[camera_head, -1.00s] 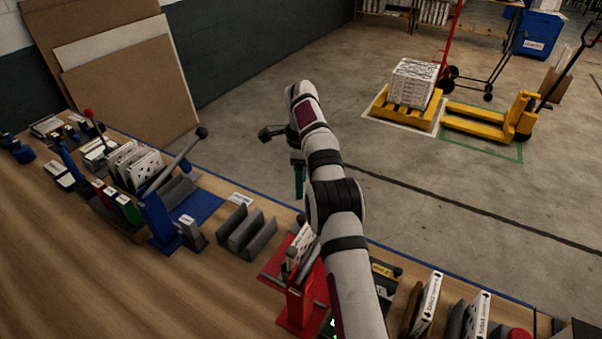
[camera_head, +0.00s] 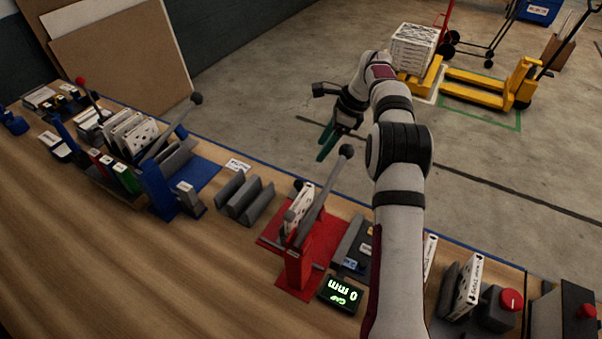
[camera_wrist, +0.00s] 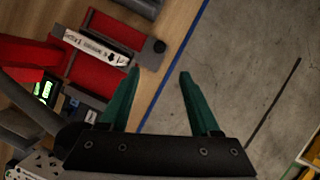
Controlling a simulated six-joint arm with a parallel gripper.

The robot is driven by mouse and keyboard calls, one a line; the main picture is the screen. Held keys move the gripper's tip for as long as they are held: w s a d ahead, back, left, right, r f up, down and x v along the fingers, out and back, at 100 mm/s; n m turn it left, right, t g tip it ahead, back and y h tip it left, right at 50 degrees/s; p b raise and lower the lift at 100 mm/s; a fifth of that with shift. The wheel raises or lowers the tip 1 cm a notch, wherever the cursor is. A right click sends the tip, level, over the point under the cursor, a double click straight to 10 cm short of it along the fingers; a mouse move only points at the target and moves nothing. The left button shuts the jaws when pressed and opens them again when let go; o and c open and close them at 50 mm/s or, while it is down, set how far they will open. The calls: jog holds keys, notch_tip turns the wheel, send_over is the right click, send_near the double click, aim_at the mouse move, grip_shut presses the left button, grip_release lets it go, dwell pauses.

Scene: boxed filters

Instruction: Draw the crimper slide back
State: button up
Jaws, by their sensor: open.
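A red press-like device (camera_head: 298,262), which looks like the crimper, stands on a red base plate near the far edge of the bench. A white boxed filter (camera_head: 298,208) sits upright in it, and its long grey lever (camera_head: 317,205) leans up with a black ball on top. The red device (camera_wrist: 92,75) and box (camera_wrist: 97,47) also show left in the wrist view, with a black knob (camera_wrist: 158,46) beyond the box's end. My gripper (camera_head: 322,150) is open and empty, green fingers pointing down, above and beyond the device. In the wrist view my gripper (camera_wrist: 160,73) has bench edge and floor between its fingers.
Grey V-shaped holders (camera_head: 243,200) and a blue lever press (camera_head: 160,190) stand to the left. Boxes and a red-button unit (camera_head: 502,305) stand right. The front left bench is bare.

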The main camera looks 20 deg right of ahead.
aim_at(298, 182)
jog(key=x, duration=1.4)
jog(key=shift+a+f, duration=0.1)
jog(key=shift+f, duration=0.15)
jog(key=shift+c, duration=0.2)
grip_shut()
dwell(0.4)
